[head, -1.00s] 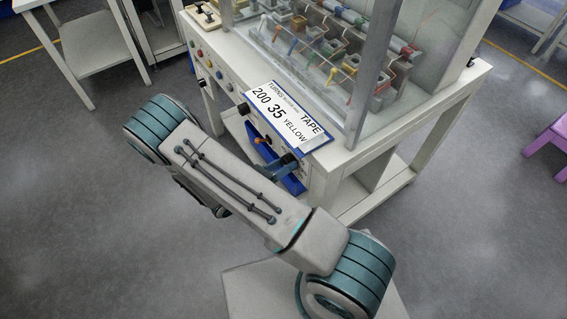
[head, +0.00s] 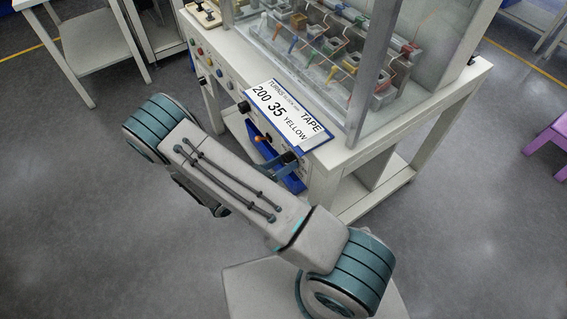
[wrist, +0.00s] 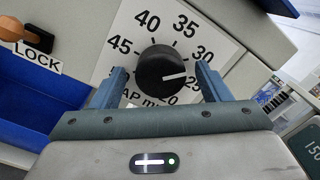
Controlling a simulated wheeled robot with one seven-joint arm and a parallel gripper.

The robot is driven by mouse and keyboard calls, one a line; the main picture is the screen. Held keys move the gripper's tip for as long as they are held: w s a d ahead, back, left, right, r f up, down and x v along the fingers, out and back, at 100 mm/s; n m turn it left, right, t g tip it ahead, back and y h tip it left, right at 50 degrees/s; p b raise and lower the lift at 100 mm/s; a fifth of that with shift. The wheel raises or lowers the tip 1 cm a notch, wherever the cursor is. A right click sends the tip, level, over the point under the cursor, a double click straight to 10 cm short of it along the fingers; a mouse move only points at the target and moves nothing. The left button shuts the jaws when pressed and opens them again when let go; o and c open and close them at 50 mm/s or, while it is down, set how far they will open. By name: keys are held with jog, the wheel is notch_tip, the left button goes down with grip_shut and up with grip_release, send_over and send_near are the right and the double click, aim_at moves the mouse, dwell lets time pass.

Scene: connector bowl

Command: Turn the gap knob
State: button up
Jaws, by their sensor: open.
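The gap knob (wrist: 160,68) is a round black knob on a white dial plate (wrist: 135,38) marked 20 to 45 in the wrist view. Its white pointer line points right, close to the 25 mark. My gripper (wrist: 160,76) is open, with one teal finger on each side of the knob and a gap on both sides. The fingers partly cover the lower dial and its label. In the head view the knob (head: 291,156) is small on the machine's front, beside my gripper (head: 279,164), which is partly hidden by my arm.
An orange-handled lever (wrist: 11,28) marked LOCK is left of the dial, above a blue bin (wrist: 40,95). A card (head: 288,115) on the machine reads 200, 35, YELLOW TAPE. Another black knob (head: 243,107) and coloured buttons (head: 210,62) line the front edge.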

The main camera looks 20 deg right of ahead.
jog(key=b+v, duration=0.1)
jog(key=v, duration=1.2)
jog(key=shift+a, duration=0.2)
